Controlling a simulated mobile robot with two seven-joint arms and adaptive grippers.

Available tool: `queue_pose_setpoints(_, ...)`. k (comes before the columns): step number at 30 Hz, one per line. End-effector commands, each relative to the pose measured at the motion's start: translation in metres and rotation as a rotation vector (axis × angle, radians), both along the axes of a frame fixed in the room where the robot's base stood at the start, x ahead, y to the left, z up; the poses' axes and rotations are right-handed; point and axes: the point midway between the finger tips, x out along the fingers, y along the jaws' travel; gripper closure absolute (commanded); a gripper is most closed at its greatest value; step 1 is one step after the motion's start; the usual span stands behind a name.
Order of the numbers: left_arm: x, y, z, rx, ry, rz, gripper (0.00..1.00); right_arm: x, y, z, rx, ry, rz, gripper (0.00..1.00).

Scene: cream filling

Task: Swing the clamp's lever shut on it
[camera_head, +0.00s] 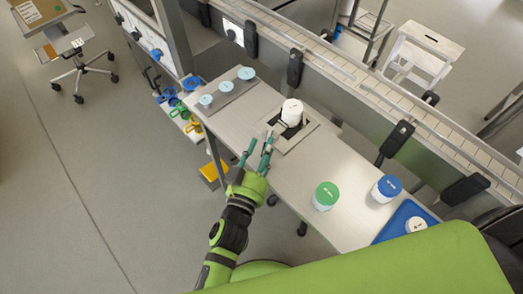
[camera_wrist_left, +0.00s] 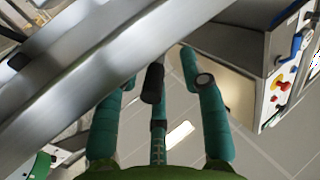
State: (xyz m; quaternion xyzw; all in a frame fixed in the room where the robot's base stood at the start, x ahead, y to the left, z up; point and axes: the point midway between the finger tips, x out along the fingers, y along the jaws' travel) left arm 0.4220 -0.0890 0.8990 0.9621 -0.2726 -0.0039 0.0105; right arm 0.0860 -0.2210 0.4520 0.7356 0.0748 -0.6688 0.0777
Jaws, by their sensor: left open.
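A white jar (camera_head: 291,112) stands upright on a grey base plate (camera_head: 296,142) with dark parts around its foot, in the middle of the table. The clamp's lever cannot be made out clearly in the head view. My left gripper (camera_head: 257,148) has teal fingers and is open at the table's near edge, just left of and in front of the plate. In the left wrist view the fingers (camera_wrist_left: 165,84) are spread below a broad metal edge. A black-tipped piece stands between the outer fingers; I cannot tell whether it is a finger or the lever's grip. My right gripper is not in view.
The steel table (camera_head: 262,187) carries a grey tray (camera_head: 230,91) with pale blue lids at its far left. A green-lidded jar (camera_head: 326,195), a blue-lidded jar (camera_head: 386,188) and a blue tray (camera_head: 398,222) are at the right.

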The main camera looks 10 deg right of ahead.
Motion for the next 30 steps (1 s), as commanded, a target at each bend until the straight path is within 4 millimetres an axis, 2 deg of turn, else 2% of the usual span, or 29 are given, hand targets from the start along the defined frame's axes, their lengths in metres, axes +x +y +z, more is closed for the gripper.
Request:
queue_pose_setpoints(1,-0.001,0.001,0.0,0.0,0.0,0.0,0.59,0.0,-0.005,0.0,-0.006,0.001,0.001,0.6)
queue_pose_setpoints(5,-0.012,0.007,-0.001,0.002,0.001,0.0,0.59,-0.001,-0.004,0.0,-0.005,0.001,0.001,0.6)
queue_pose_setpoints(15,-0.072,0.044,-0.001,0.002,0.005,-0.001,0.59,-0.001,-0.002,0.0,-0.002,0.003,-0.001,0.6)
queue_pose_setpoints(19,-0.089,0.055,-0.001,0.002,0.003,0.0,0.59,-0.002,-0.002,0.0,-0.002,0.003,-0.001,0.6)
queue_pose_setpoints(24,-0.101,0.062,0.0,0.0,0.001,-0.001,0.59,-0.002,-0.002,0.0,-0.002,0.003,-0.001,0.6)
queue_pose_setpoints(30,-0.103,0.063,0.0,0.001,0.001,0.0,0.59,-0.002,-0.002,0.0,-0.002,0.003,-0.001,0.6)
